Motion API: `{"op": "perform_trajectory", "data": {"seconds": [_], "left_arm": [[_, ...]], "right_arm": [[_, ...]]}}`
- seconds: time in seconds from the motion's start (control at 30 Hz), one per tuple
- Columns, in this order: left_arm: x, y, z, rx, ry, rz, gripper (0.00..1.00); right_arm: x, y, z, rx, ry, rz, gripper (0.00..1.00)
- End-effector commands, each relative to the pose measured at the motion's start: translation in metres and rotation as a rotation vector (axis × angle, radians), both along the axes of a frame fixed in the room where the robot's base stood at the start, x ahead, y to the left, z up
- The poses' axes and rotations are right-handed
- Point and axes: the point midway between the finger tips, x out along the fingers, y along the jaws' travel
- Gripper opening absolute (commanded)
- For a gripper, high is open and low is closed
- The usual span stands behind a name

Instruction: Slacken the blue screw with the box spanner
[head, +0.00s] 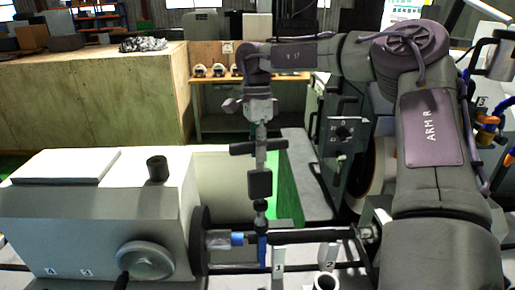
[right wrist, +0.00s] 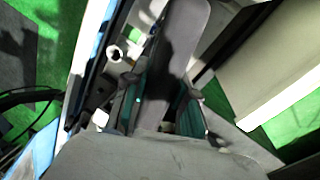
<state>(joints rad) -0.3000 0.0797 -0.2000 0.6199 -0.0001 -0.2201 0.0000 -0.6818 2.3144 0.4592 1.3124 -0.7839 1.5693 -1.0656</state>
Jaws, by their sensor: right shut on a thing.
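My right gripper (head: 260,128) hangs down from above in the middle of the head view, shut on the upper part of the box spanner (head: 260,185). The spanner is dark, with a crossbar near the fingers, and stands roughly upright. Its lower end is at the top of a blue upright part (head: 262,250) beside the workpiece shaft. I take this part to be the blue screw or its holder; the spanner end hides the contact, so I cannot tell whether it is seated. In the right wrist view, the gripper is dark and partly hidden. My left gripper is not in view.
The grinder's pale headstock (head: 95,215) with a handwheel (head: 145,260) stands at left. A horizontal shaft (head: 310,236) runs right from it. Tags (head: 278,262) and a round holder (head: 326,282) stand in front.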

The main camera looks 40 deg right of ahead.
Motion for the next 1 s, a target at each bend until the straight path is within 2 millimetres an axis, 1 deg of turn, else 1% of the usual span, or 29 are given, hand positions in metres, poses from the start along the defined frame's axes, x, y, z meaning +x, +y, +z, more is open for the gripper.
{"op": "perform_trajectory", "data": {"seconds": [0.03, 0.23, 0.3, 0.6, 0.73, 1.0], "left_arm": [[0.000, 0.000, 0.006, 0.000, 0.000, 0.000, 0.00], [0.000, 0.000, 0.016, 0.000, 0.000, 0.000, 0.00], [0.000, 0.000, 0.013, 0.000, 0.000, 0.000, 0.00], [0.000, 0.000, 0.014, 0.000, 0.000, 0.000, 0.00], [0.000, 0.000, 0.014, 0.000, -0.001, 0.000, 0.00], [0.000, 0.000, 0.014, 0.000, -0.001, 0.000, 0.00]], "right_arm": [[0.002, 0.000, 0.009, 0.000, -0.006, 0.000, 0.00], [0.005, -0.001, 0.022, 0.000, -0.012, 0.000, 0.00], [0.005, -0.002, 0.024, 0.000, -0.012, 0.000, 0.00], [0.009, -0.004, 0.041, 0.000, -0.014, 0.000, 0.00], [0.009, -0.004, 0.045, 0.001, -0.015, 0.001, 0.00], [0.009, -0.004, 0.046, 0.001, -0.015, 0.001, 0.00]]}}
